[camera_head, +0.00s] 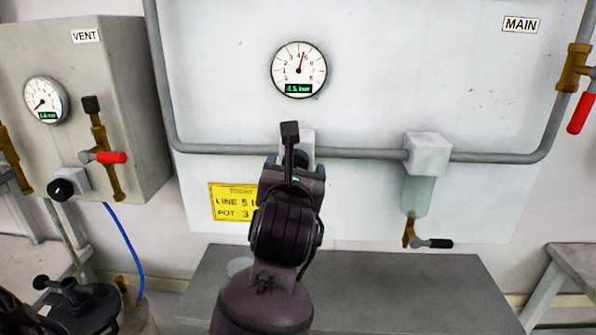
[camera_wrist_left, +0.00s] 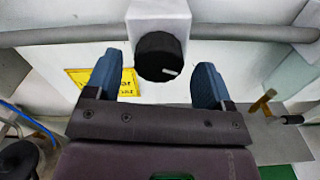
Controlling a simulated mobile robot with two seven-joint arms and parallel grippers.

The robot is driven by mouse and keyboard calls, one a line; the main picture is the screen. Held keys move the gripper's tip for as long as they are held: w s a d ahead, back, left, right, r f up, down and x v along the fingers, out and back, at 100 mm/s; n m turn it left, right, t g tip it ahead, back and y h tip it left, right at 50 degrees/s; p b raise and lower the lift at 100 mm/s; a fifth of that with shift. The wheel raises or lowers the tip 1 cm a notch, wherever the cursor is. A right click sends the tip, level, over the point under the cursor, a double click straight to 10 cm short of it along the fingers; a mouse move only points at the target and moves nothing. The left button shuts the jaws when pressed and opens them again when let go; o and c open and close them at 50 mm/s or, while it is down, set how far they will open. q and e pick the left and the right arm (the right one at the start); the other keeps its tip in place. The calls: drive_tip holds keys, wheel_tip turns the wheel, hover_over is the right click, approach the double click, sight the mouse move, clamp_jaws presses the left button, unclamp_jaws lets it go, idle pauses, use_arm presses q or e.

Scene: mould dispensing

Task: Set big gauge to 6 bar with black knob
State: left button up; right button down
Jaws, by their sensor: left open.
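The big gauge (camera_head: 298,70) is a round white dial on the large pale panel. Its red needle points just right of straight up, and its green display seems to read about 4.5 bar. The black knob (camera_wrist_left: 159,57) sits on a pale block on the pipe below the gauge, with a white mark at its lower right. In the head view my gripper mostly hides the knob. My left gripper (camera_wrist_left: 157,78) is open, with one blue finger on each side of the knob and visible gaps to it. It also shows in the head view (camera_head: 294,168). My right gripper is not in view.
A grey pipe (camera_head: 360,153) runs along the panel behind the knob. A yellow note (camera_head: 231,204) is below left. A clear bowl (camera_head: 416,193) with a small valve hangs at right. The VENT box (camera_head: 120,110) with a smaller gauge (camera_head: 46,100) is at left. A grey bench (camera_head: 400,290) stands below.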

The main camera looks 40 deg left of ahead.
use_arm(q)
drive_tip(key=shift+w+a+r, duration=0.1)
drive_tip(key=shift+w+a, duration=0.35)
drive_tip(key=shift+w, duration=0.3)
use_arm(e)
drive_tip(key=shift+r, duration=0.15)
